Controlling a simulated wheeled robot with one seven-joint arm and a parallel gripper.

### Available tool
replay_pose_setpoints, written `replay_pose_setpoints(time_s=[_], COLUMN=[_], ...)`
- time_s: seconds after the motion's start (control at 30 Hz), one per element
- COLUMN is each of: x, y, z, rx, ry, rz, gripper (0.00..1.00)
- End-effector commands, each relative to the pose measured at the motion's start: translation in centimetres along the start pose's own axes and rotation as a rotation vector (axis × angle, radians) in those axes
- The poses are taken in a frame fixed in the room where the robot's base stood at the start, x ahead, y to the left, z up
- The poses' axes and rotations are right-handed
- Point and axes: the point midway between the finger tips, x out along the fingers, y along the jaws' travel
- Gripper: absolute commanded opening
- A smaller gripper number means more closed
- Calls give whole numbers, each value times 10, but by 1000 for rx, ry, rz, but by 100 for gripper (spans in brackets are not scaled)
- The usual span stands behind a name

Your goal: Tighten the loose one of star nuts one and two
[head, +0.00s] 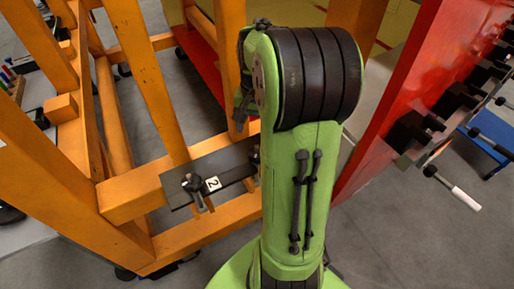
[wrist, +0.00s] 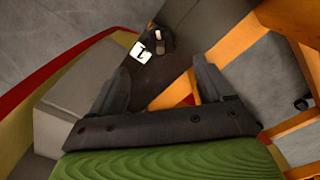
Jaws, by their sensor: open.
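A dark plate (head: 230,168) lies on the orange frame in the head view. A dark star nut (head: 192,183) on a bolt stands at its left end beside a white tag "2" (head: 213,184). In the wrist view the dark plate (wrist: 190,22) shows a white tag (wrist: 140,52), apparently "1", next to a dark star nut (wrist: 160,40). My gripper (wrist: 163,78) is open and empty, its fingers pointing toward that nut, apart from it. My arm hides the plate's right end in the head view. I cannot tell which nut is loose.
The orange frame (head: 150,205) has posts and beams around the plate. A red panel (head: 420,75) with dark fittings and a white-handled lever (head: 465,198) stands at the right. Grey floor (head: 415,240) is clear at the lower right.

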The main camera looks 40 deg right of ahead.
Motion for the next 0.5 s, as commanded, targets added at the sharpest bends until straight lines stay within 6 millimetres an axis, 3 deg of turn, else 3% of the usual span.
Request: replay_pose_setpoints(time_s=[0.1, 0.3, 0.5], x=[34, 78, 96], y=[0, 0, -1], z=[1, 0, 0], rx=[-2, -2, -3], ry=[-6, -4, 1], rz=[1, 0, -2], gripper=[80, 80, 80])
